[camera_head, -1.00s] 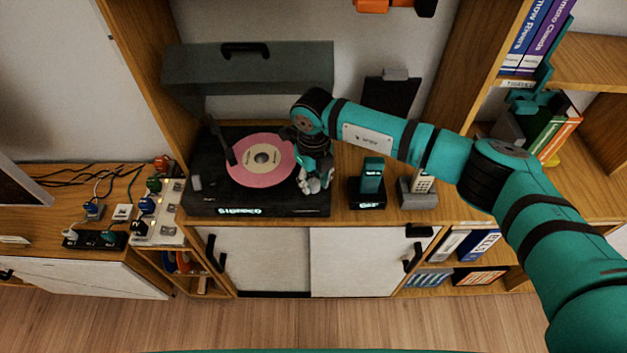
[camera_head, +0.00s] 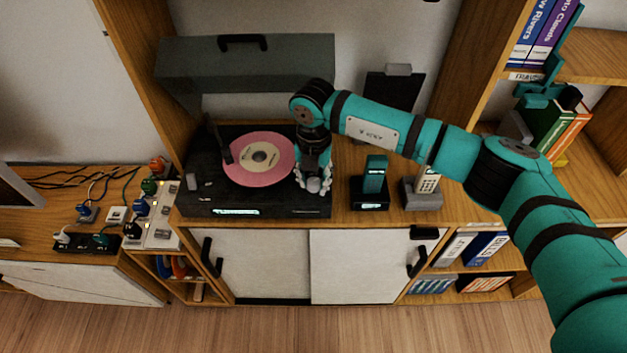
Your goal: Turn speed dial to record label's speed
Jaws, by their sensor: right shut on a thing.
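The black record player (camera_head: 270,207) sits on the wooden shelf with its dark lid (camera_head: 245,68) raised. A pink record (camera_head: 258,160) with a pale centre label (camera_head: 260,156) lies on its platter; the label's print is too small to read. My right gripper (camera_head: 313,186) points down over the right front of the player, just right of the record. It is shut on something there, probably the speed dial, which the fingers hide. A lit display (camera_head: 237,212) glows on the front of the player; I cannot read it. My left gripper is not in view.
A teal handset in a black dock (camera_head: 370,192) and a cordless phone on a grey base (camera_head: 422,192) stand right of the player. A power strip with plugs (camera_head: 155,215) is at left. Binders (camera_head: 470,249) fill the lower right shelf. Closed white doors (camera_head: 360,265) are below.

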